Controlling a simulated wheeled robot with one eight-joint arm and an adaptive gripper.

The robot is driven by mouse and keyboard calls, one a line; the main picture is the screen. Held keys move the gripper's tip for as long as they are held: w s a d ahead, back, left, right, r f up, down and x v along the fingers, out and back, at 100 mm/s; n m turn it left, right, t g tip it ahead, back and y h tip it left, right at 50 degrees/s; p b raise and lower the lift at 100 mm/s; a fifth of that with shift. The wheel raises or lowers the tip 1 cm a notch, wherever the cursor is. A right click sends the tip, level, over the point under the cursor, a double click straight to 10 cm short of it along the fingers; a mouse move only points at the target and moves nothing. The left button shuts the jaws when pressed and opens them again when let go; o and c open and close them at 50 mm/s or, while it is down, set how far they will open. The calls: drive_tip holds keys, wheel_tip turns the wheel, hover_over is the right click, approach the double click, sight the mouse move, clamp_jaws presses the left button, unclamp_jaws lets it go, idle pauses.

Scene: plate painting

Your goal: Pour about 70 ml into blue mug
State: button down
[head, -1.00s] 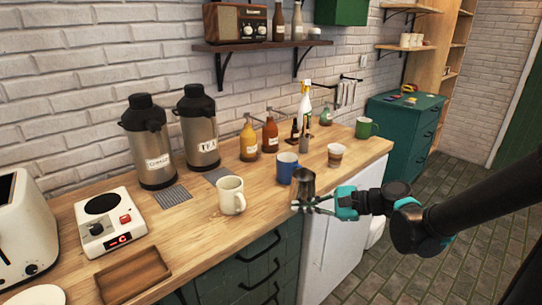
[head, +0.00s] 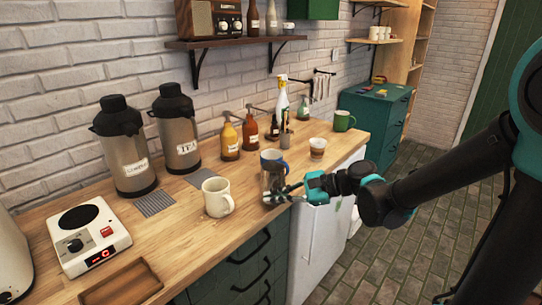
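The blue mug (head: 274,156) stands on the wooden counter (head: 190,245), with its handle to the right. A metal pitcher (head: 271,183) is in front of it in the head view and hides its lower part. My gripper (head: 286,192) is shut on the pitcher from the right, near the counter's front edge. The pitcher looks upright. I cannot see what is inside the pitcher or the blue mug, and I cannot tell whether pitcher and mug touch.
A cream mug (head: 217,197) stands to the left of the pitcher. A paper cup (head: 317,148) and a green mug (head: 343,121) stand to the right. Bottles (head: 230,138) and two labelled dispensers (head: 178,130) line the wall. A hot plate (head: 85,235) and wooden tray (head: 122,284) are at left.

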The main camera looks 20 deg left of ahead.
sight(274, 177)
drive_tip(key=r, duration=0.1)
drive_tip(key=w+r+m, duration=0.1)
drive_tip(key=m+g, duration=0.1)
drive_tip(key=shift+w+a+r+h, duration=0.25)
drive_tip(key=shift+w+r+h, duration=0.1)
drive_tip(key=shift+r+h, duration=0.05)
drive_tip(key=shift+w+a+r+m+g+h, duration=0.15)
drive_tip(key=shift+w+r+m+g, duration=0.15)
drive_tip(key=shift+r, duration=0.2)
drive_tip(key=shift+w+a+r+m+g+h, duration=0.1)
drive_tip(key=shift+w+r+m+g+h, duration=0.1)
drive_tip(key=shift+w+r, duration=0.25)
drive_tip(key=w+a+r+m+g, duration=0.1)
drive_tip(key=w+r+m+g, duration=0.2)
drive_tip(key=r, duration=0.5)
drive_tip(key=shift+w+a+r+m+g+h, duration=0.25)
drive_tip(key=shift+w+m+h, duration=0.25)
drive_tip(key=shift+m, duration=0.4)
drive_tip(key=shift+w+a+m+g, duration=0.25)
drive_tip(key=shift+w+m+g, duration=0.1)
drive_tip(key=shift+w+m, duration=0.1)
drive_tip(key=shift+w, duration=0.1)
drive_tip(key=shift+w+a, duration=0.1)
drive_tip(key=shift+w+a+r+m+g, duration=0.25)
drive_tip(key=shift+w+r+m, duration=0.05)
drive_tip(key=shift+w, duration=0.3)
drive_tip(key=shift+w+a+r+m+g, duration=0.2)
drive_tip(key=shift+w+r+m+g, duration=0.05)
drive_tip(key=shift+w, duration=0.3)
